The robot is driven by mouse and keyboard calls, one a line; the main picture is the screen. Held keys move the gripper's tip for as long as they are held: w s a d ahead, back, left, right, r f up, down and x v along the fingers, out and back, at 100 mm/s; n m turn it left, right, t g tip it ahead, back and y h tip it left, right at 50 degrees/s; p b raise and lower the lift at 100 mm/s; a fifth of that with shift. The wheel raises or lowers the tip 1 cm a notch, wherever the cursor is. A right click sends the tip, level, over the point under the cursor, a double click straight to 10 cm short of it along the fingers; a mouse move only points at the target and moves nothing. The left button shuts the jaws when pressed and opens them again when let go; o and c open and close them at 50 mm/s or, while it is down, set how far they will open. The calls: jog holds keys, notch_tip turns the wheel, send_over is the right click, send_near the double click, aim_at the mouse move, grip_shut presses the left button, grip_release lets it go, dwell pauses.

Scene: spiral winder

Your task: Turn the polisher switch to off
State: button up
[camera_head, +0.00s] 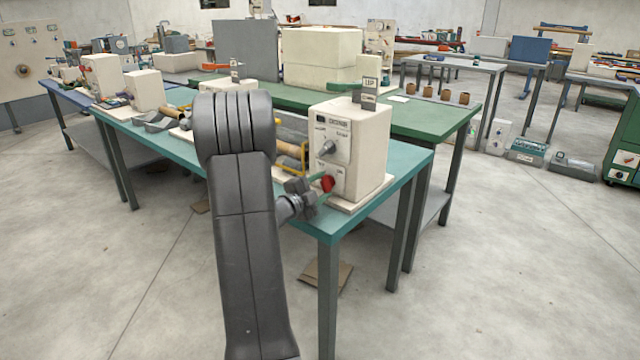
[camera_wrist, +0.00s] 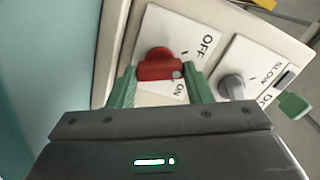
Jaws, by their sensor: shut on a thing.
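The red polisher switch (camera_head: 327,183) sits low on the front of a cream control box (camera_head: 365,150) at the near end of the teal bench. In the wrist view the red knob (camera_wrist: 158,66) is on a white plate marked OFF at upper right and ON at lower right. A pale dot is at the knob's right end, nearer the ON lettering. My gripper (camera_wrist: 162,80) has its green fingers on both sides of the knob and is shut on it. In the head view my gripper (camera_head: 316,190) reaches the box from the left, partly covering the switch's surroundings.
A grey knob (camera_head: 327,147) is above the red switch; in the wrist view this grey knob (camera_wrist: 232,87) is close to my right finger. The teal bench (camera_head: 408,165) carries rollers left of the box.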

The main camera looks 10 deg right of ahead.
jog(key=shift+n+p, duration=0.6)
jog(key=shift+n, duration=1)
jog(key=o, duration=1)
jog(key=v, duration=1.4)
jog(key=shift+w+d, duration=0.1)
jog(key=shift+d, duration=0.05)
